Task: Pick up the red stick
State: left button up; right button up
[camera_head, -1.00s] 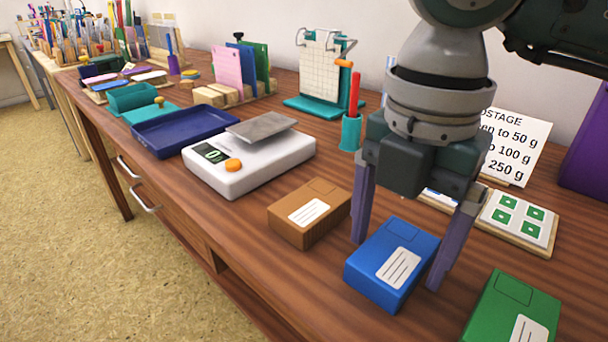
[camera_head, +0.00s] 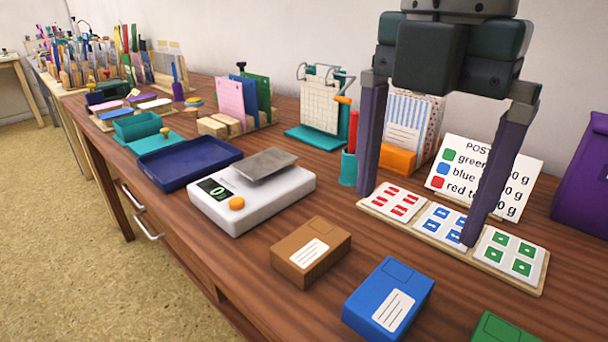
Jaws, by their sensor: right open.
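The red stick (camera_head: 353,132) stands upright in a small teal cup (camera_head: 348,168) toward the back middle of the table. Its lower part is hidden in the cup. My right gripper (camera_head: 417,216) is open and empty, with its two purple-grey fingers pointing down. The left finger is just right of the cup in the picture, and the right finger shows in front of the stamp sheets. I cannot tell whether the left finger touches the cup. My left gripper is not in view.
A board of red, blue and green stamp sheets (camera_head: 490,262) lies beneath the gripper, with a postage sign (camera_head: 460,180) behind. Brown (camera_head: 311,252), blue (camera_head: 388,298) and green (camera_head: 500,330) boxes sit in front. A white scale (camera_head: 262,197) is left of the cup.

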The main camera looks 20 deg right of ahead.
aim_at(355, 115)
jog(key=z, duration=0.9)
jog(key=i+u, duration=0.45)
jog(key=i+l+u, duration=0.2)
jog(key=i+u, duration=0.25)
